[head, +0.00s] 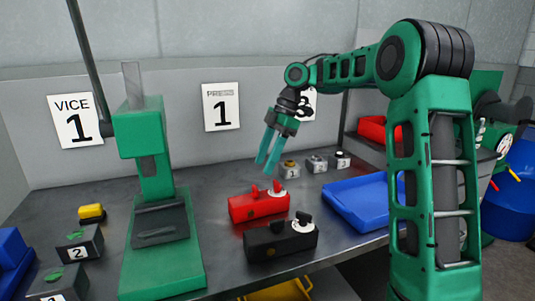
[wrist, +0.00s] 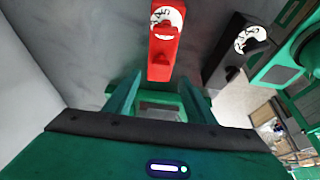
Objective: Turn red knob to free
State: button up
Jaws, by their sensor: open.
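A red box (head: 259,206) stands on the grey bench with a red knob (head: 276,187) on a white dial at its right end. My gripper (head: 267,161) is open and empty, above and behind the red box in the head view. In the wrist view its fingers (wrist: 158,88) point toward the box's near end, apart from it.
A black box (head: 280,241) with a black knob on a white dial stands in front of the red box. A green press (head: 160,240) is left, a blue tray (head: 362,203) right. Several small numbered blocks (head: 316,164) stand behind. Bare bench lies between.

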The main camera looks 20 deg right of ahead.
jog(key=shift+v, duration=1.5)
jog(key=s+d+f+m+h, duration=0.1)
jog(key=s+d+f+m, duration=0.3)
jog(key=s+m, duration=0.4)
jog(key=s+d+f+m+h, duration=0.2)
jog(key=s+m, duration=0.6)
jog(key=s, duration=1)
jog(key=s+d+f+m+h, duration=0.1)
jog(key=s+d+f+m, duration=0.5)
jog(key=s, duration=0.7)
jog(key=shift+s+d+f+m, duration=0.2)
jog(key=shift+s+f+m, duration=0.15)
jog(key=shift+f+m, duration=0.75)
jog(key=shift+r, duration=0.1)
jog(key=shift+w+f+h, duration=0.25)
jog(key=shift+w+h, duration=0.05)
jog(key=shift+w, duration=0.35)
